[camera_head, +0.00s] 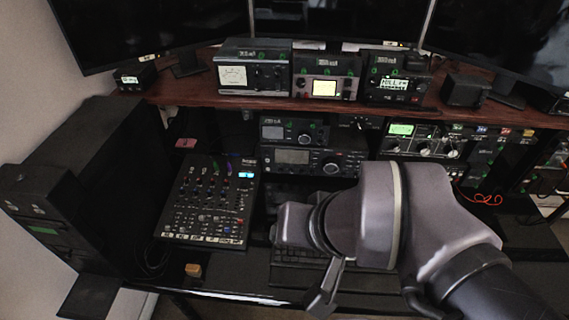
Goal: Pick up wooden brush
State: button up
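A small tan-orange block (193,269) lies on the dark desk near its front edge, left of centre. It may be the wooden brush, but it is too small to be sure, and nothing else in view clearly looks like a brush. My gripper (322,299) shows at the lower middle as a dark finger-like part below my grey arm. It is right of the tan block and apart from it. Its opening is not clearly visible, and I see nothing held in it.
A mixer (208,203) stands behind the tan block. A black computer case (75,200) fills the left. A keyboard (290,277) lies partly behind my arm. A wooden shelf (205,95) carries radios, with more radios (310,160) below. A red cable (485,199) lies at right.

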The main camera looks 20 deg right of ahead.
aim_at(194, 270)
jog(key=j, duration=0.75)
jog(key=i+j+z, duration=0.15)
jog(key=j, duration=0.6)
